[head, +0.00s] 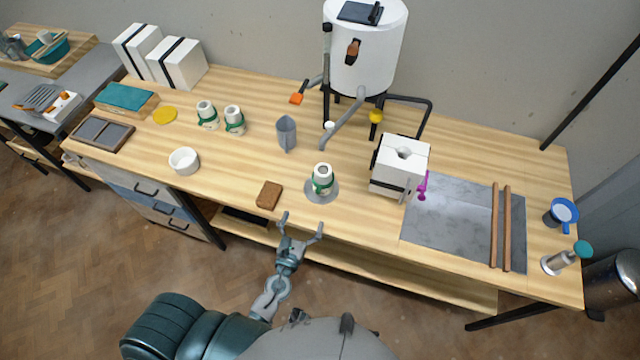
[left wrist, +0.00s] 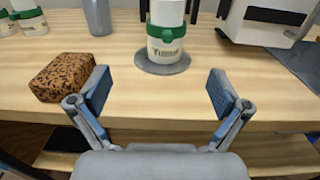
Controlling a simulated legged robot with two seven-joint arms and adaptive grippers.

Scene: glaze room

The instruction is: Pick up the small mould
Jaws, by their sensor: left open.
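A small white mould (head: 323,180) with a green band stands upright on a round grey disc (head: 310,196) near the table's front edge. In the left wrist view the mould (left wrist: 166,30) stands straight ahead, its top cut off by the frame. My left gripper (head: 302,224) is open and empty, just in front of the table edge. Its two fingers (left wrist: 160,95) are spread wide, with the mould beyond them and centred between them, not touched. Two similar green-banded white moulds (head: 206,115) (head: 234,120) stand farther back left. My right gripper is not in view.
A brown speckled block (head: 269,195) lies left of the disc. A grey jug (head: 286,134) stands behind it. A white block mould with a black strap (head: 400,166) stands to the right, before a marble slab (head: 455,222). A white tank (head: 364,45) stands at the back.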

